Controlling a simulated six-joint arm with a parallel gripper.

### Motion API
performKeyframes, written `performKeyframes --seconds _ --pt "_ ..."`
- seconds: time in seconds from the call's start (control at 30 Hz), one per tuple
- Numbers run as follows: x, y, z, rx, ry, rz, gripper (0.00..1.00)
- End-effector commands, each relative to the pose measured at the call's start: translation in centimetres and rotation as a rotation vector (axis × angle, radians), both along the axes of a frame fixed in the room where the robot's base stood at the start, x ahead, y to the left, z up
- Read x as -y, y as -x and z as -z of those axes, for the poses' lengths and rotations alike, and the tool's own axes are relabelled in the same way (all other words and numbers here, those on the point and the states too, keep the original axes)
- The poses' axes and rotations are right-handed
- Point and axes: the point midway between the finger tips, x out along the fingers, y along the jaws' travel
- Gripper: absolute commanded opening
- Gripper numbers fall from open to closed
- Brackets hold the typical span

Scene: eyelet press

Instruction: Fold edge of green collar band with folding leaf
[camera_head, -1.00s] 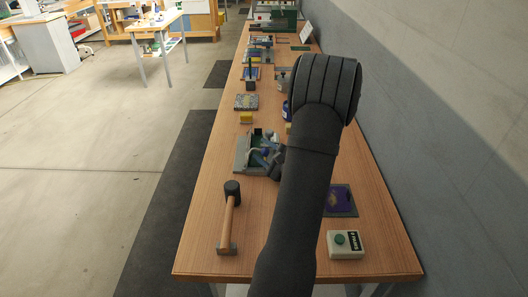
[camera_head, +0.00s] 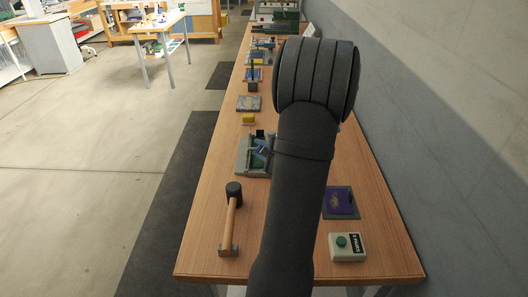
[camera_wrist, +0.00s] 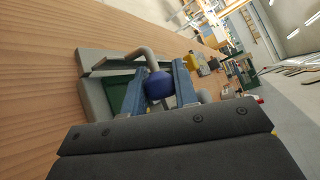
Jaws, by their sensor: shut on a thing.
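The folding fixture (camera_head: 242,157) is a grey base on the bench, partly hidden behind my arm in the head view. In the wrist view its grey base (camera_wrist: 93,97) carries a green piece (camera_wrist: 118,93), which looks like the collar band or the leaf; I cannot tell which. A bent grey handle (camera_wrist: 137,54) with a blue knob (camera_wrist: 159,86) rises over it. My gripper (camera_wrist: 166,84) has its two blue-grey fingers on either side of the blue knob and is shut on it. My gripper also shows in the head view (camera_head: 262,149), mostly hidden.
A mallet (camera_head: 231,218) lies at the near left. A purple piece on a dark plate (camera_head: 340,202) and a box with a green button (camera_head: 347,247) are at the near right. A yellow block (camera_head: 248,119) and several tools stand farther along the bench.

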Motion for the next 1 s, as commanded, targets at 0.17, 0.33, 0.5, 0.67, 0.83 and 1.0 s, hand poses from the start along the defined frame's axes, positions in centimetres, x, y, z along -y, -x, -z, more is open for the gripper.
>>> performKeyframes --seconds 0.17,0.33,0.5,0.67,0.83,1.0 --pt "-1.3 0.0 -0.9 0.005 0.169 -0.002 0.00" --pt "-2.6 0.0 -1.3 0.005 0.331 -0.002 0.00" --pt "-3.9 0.0 -1.6 0.007 0.492 -0.002 0.00" --pt "-5.1 0.0 -1.6 0.007 0.639 -0.003 0.00" --pt "-5.8 -0.1 -1.4 0.005 0.748 -0.001 0.00" --pt "-6.3 -0.1 -1.3 0.005 0.815 0.000 0.00"
